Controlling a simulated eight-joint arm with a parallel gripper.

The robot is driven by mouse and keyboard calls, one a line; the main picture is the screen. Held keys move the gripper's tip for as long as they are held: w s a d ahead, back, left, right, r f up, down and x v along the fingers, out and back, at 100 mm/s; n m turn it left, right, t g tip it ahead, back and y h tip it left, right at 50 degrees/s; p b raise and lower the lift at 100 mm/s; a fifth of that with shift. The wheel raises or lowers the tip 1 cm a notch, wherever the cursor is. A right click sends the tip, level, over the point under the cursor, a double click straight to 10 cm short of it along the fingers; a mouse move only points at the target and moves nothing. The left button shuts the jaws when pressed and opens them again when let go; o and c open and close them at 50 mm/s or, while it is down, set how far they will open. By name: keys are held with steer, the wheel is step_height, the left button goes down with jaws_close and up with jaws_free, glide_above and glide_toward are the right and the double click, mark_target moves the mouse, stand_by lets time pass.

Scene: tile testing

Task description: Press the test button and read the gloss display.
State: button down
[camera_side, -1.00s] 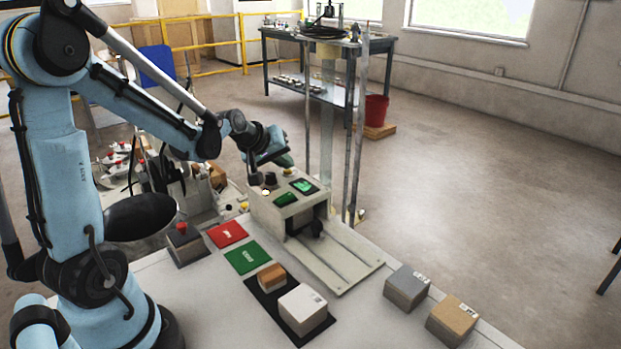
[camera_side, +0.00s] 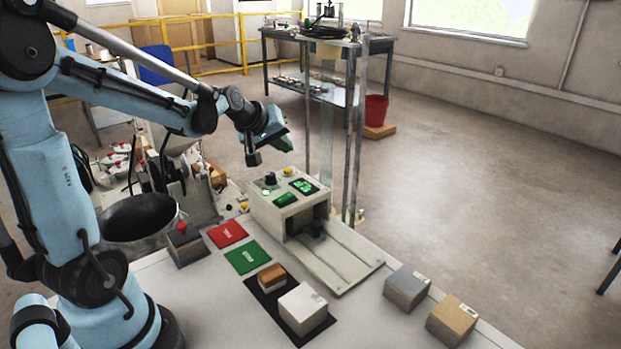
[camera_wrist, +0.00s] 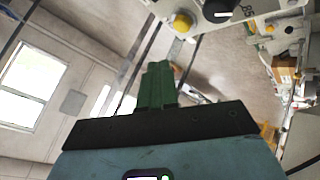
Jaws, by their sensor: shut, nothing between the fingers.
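The gloss tester (camera_side: 262,212) is a cream box at the back of the table. Its top carries two lit green displays, a front one (camera_side: 286,199) and a rear one (camera_side: 304,186), whose digits are too small to read. A yellow button (camera_side: 288,171), a dark knob (camera_side: 270,180) and a small lamp glowing green (camera_side: 266,192) sit there too. In the wrist view, the yellow button (camera_wrist: 182,22) and the black knob (camera_wrist: 220,9) show at the top edge. My gripper (camera_side: 284,141) is above the tester, apart from it. Its green fingers (camera_wrist: 158,85) are shut and empty.
A brown block (camera_side: 272,276) and a white block (camera_side: 303,308) sit on a black mat. Red (camera_side: 227,234) and green (camera_side: 248,258) mats lie left of it. Grey (camera_side: 406,288) and tan (camera_side: 452,318) blocks stand right. A red-button box (camera_side: 185,245) stands left.

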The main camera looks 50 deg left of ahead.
steer(key=shift+r, duration=1.1)
steer(key=s+d+f+m+g+h, duration=0.1)
steer(key=s+d+f+m, duration=0.1)
steer(key=s+d+m, duration=0.3)
steer(key=s+d+f+m+g+h, duration=0.1)
steer(key=s+d+m, duration=0.5)
steer(key=d, duration=0.7)
steer(key=s, duration=0.2)
steer(key=shift+s+f, duration=0.35)
steer(key=shift+d, duration=0.1)
